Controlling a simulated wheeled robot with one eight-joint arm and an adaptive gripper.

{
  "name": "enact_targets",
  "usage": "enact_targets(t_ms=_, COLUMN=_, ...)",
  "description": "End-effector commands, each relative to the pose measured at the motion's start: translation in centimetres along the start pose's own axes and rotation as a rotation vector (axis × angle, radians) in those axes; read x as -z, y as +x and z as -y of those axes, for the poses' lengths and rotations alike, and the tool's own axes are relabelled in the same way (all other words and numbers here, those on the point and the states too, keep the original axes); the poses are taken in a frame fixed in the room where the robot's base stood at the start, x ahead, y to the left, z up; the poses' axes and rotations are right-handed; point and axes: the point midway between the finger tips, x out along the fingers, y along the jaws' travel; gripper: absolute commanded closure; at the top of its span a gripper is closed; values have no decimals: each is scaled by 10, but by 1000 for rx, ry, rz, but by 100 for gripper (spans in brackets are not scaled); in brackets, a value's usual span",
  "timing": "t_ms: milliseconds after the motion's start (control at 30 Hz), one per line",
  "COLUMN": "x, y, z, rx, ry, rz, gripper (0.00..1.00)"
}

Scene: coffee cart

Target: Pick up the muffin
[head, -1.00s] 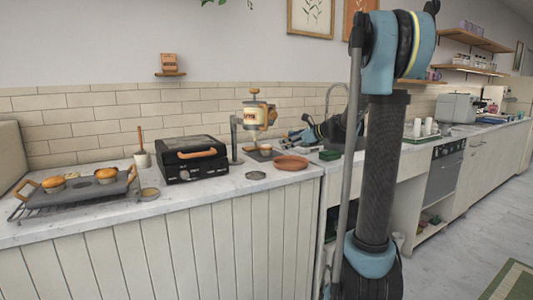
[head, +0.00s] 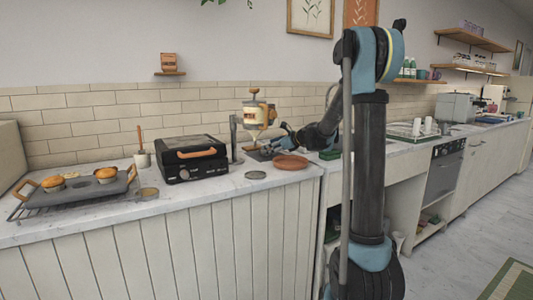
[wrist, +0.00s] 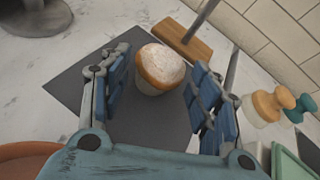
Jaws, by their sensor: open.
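The muffin (wrist: 160,68) stands on a dark square mat (wrist: 75,82) in the wrist view, with a pale dusted top and golden sides. My gripper (wrist: 158,80) is open, with its blue-padded fingers on either side of the muffin. A gap shows on both sides, so it does not appear gripped. In the head view my gripper (head: 264,151) is low over the counter by the dispenser stand, and I cannot make out the muffin between the fingers there.
A cream dispenser (head: 254,116) stands just behind the gripper. A terracotta plate (head: 290,162) lies to its right on the counter, and a black grill (head: 192,158) is to the left. A muffin tray (head: 82,193) with other muffins sits at the far left.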

Motion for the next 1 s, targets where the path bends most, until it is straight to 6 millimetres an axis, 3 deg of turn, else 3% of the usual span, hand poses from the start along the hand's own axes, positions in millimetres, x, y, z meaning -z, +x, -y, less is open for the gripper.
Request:
enact_targets(t_ms=200, x=0, y=26, z=0, rx=-1, ry=-1, rz=1, gripper=43)
enact_targets(t_ms=433, x=1, y=29, z=0, rx=0, ry=0, rz=0, gripper=43)
enact_targets(t_ms=467, x=1, y=29, z=0, rx=0, ry=0, rz=0, gripper=46)
enact_targets(t_ms=600, x=1, y=28, z=1, rx=0, ry=0, rz=0, gripper=76)
enact_targets(t_ms=700, x=1, y=28, z=1, rx=0, ry=0, rz=0, gripper=80)
enact_targets(t_ms=1000, x=-2, y=26, z=3, rx=2, ry=0, rz=0, gripper=80)
